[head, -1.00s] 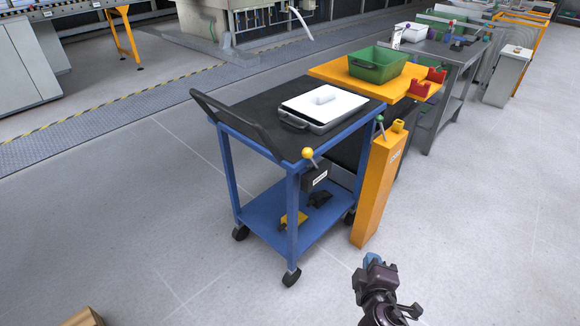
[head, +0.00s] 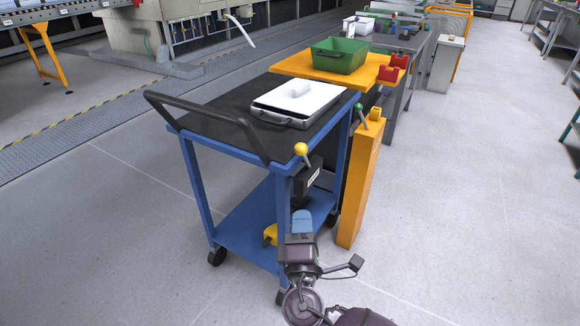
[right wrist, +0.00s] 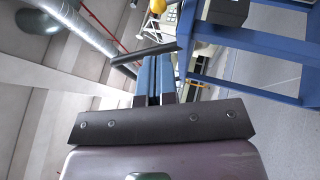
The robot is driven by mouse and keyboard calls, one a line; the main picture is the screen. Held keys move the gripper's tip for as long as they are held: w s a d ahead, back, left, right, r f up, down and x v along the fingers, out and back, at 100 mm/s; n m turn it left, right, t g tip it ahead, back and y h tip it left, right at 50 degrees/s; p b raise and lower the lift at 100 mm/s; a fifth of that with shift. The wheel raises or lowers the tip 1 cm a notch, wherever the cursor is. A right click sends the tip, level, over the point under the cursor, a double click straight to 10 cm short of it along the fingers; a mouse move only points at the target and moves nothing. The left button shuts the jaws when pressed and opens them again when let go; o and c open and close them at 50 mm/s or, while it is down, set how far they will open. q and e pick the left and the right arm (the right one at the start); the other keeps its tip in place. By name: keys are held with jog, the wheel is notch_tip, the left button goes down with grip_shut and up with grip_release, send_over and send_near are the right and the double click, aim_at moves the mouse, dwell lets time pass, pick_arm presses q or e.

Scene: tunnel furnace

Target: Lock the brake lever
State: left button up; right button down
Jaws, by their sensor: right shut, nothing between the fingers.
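A lever with a yellow ball knob (head: 301,149) stands at the near corner of the blue cart (head: 207,198), above a black box (head: 306,179) on the cart's side. The knob also shows at the top of the right wrist view (right wrist: 157,5), with the black box (right wrist: 226,11) beside it. My right gripper (head: 302,214) is shut and empty, its blue fingers below the knob and box in the head view. The fingers (right wrist: 154,72) point towards the knob in the right wrist view, apart from it. The lever's lower end is hard to make out. My left gripper is out of view.
A white tray (head: 268,115) lies on the cart top, and a black handle (head: 205,113) rises at its left end. An orange post (head: 358,190) with a green-knobbed lever (head: 359,108) stands close on the right. Floor to the right is free.

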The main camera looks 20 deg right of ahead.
jog(key=shift+r, duration=0.15)
jog(key=shift+w, duration=0.1)
jog(key=b, duration=0.1)
send_near(302, 154)
jog(key=x, duration=0.6)
jog(key=shift+w+d, duration=0.1)
jog(key=shift+w, duration=0.2)
jog(key=shift+w+d+r, duration=0.15)
jog(key=shift+w, duration=0.3)
jog(key=shift+r, duration=0.15)
